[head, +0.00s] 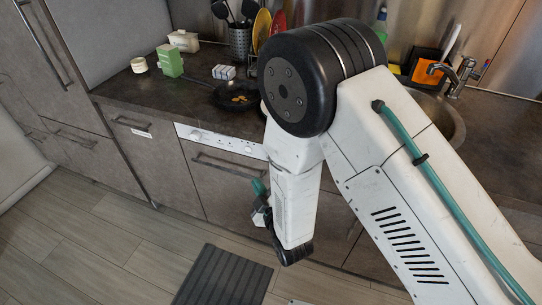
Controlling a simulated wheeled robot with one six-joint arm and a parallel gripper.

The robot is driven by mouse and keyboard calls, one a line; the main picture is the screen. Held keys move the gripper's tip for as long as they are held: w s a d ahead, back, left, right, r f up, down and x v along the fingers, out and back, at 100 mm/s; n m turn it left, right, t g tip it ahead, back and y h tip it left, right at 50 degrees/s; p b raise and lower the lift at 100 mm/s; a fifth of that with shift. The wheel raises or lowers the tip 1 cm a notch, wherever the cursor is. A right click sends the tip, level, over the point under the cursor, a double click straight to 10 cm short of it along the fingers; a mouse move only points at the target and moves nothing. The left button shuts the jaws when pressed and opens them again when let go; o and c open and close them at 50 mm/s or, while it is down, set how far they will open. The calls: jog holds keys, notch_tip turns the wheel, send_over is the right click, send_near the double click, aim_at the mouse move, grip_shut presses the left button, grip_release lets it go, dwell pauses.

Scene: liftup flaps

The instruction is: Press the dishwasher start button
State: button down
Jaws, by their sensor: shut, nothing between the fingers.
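The dishwasher's white control strip (221,140) runs along the front just under the countertop, left of my arm. Small dark marks show on it; the start button is too small to single out. Below it is the brown dishwasher door (215,185) with a bar handle, and the door looks closed. My arm hides the right end of the strip and part of the door. My gripper (260,217) is small and partly hidden behind my forearm. It hangs lower than the control strip, in front of the door, and is shut and empty.
The dark countertop (125,85) holds a green carton (169,61), a black pan (237,96) and a utensil holder (240,43). A sink with a tap (461,77) is at the right. A dark striped mat (222,277) lies on the floor; the floor at left is clear.

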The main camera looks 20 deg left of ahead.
jog(key=w, duration=0.8)
jog(key=shift+w+d, duration=0.35)
jog(key=shift+w, duration=0.05)
jog(key=shift+w, duration=0.15)
dwell(1.7)
jog(key=shift+w, duration=0.25)
jog(key=shift+w+d, duration=0.1)
jog(key=shift+w, duration=0.3)
dwell(0.6)
jog(key=shift+s, duration=0.8)
